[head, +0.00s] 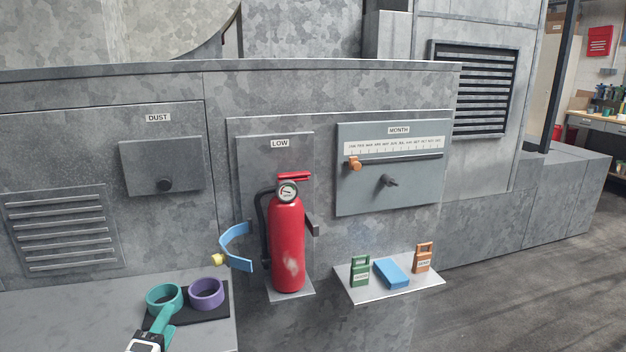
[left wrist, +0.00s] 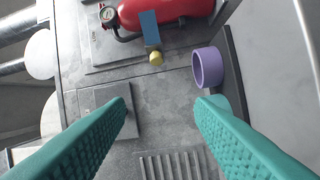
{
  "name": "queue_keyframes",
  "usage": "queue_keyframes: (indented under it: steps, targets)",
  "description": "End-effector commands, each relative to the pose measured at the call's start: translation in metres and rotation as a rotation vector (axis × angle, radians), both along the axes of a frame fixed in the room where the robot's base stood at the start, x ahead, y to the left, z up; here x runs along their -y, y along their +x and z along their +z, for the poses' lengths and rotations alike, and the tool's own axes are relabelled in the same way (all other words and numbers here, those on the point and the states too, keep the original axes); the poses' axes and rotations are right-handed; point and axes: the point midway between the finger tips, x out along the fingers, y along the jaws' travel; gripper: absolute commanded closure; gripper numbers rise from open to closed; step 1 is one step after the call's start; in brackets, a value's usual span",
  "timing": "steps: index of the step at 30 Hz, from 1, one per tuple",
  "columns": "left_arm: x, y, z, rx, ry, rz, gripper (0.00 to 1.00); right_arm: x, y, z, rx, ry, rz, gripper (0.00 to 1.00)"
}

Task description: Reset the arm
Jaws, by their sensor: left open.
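My left gripper (head: 165,318) is at the bottom left of the head view, in front of the teal ring (head: 152,297). In the left wrist view its two teal fingers (left wrist: 165,105) are wide apart with nothing between the tips. The purple ring (head: 206,293) stands beside the teal ring on a dark mat; in the left wrist view the purple ring (left wrist: 208,67) lies beyond the right finger. That finger hides most of the teal ring there. My right gripper is not in view.
A red fire extinguisher (head: 287,240) stands on a small ledge, with an open blue band (head: 235,240) and yellow knob (head: 217,260) to its left. A right shelf (head: 385,290) holds a green tag (head: 360,271), blue block (head: 391,273) and orange tag (head: 423,258). Grey panels stand behind.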

Motion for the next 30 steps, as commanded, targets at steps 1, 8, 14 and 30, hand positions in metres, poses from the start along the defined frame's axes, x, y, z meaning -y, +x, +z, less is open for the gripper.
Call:
queue_keyframes:
  steps: [1, 8, 14, 30]
  targets:
    - [0.004, -0.024, -0.030, -0.105, -0.203, 0.073, 0.51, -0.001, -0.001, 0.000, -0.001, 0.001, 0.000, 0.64]
    - [0.020, -0.138, -0.133, -0.541, -0.898, 0.458, 0.51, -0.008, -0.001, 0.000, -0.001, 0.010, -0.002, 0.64]
    - [0.041, -0.211, -0.168, -0.764, -1.167, 0.686, 0.51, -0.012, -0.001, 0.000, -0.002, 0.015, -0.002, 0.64]
    - [0.074, -0.288, -0.230, -1.036, -1.394, 0.985, 0.51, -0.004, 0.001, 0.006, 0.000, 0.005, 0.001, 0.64]
